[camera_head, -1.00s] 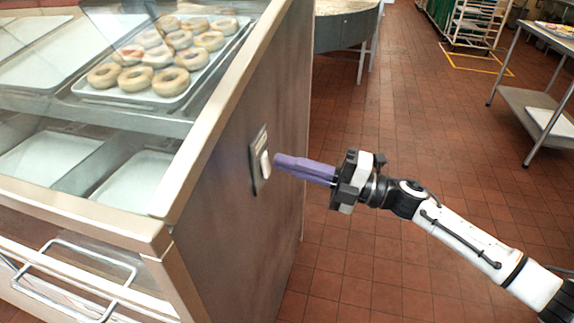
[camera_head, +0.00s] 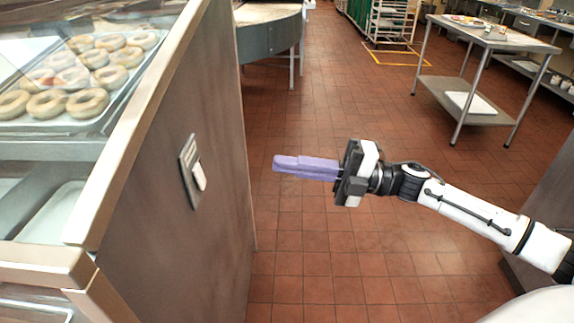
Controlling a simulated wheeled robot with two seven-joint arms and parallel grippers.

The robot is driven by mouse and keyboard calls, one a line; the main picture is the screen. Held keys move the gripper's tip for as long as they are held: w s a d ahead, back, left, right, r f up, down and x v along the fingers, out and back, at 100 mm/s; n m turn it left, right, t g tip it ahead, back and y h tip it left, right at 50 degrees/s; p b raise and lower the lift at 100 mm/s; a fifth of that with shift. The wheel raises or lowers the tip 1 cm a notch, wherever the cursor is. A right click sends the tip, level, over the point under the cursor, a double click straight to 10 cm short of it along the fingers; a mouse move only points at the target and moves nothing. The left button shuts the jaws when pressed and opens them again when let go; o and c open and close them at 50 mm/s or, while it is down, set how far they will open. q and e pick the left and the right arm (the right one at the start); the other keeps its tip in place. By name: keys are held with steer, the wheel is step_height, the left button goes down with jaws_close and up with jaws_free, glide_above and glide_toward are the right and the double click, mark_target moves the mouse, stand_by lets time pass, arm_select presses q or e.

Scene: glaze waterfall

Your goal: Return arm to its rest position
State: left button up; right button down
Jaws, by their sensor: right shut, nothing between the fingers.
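My right gripper (camera_head: 277,163) is in the middle of the head view, at the end of my white and black right arm. Its purple fingers are shut with nothing between them and point left. The gripper is in the open above the floor, clear of the glaze machine's side. A white rocker switch (camera_head: 199,176) on a dark plate sits on the side panel of the glass-topped cabinet (camera_head: 160,215), to the left of the fingertips with a gap between. My left gripper is not in view.
Donuts (camera_head: 87,103) lie on a tray inside the cabinet at the left. A round metal table (camera_head: 270,38) stands behind it. A steel work table (camera_head: 490,38) and a wheeled rack (camera_head: 391,20) are at the back right. The tiled floor (camera_head: 330,115) between is clear.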

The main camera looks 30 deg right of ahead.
step_height(320, 180, down, 19)
steer(key=s+a+m+t+h, duration=0.2)
steer(key=m+t+h, duration=0.5)
steer(key=m, duration=1)
steer(key=s+a+f+m+g+h, duration=0.3)
steer(key=s+a+f+m+g, duration=0.1)
steer(key=s+f, duration=0.5)
steer(key=s+a+f+m+g+h, duration=0.3)
steer(key=s+f+m+g+h, duration=0.1)
steer(key=s+f, duration=0.5)
steer(key=shift+a+f+m+g, duration=0.4)
steer(key=shift+f+m+g, duration=0.3)
steer(key=shift+m, duration=0.5)
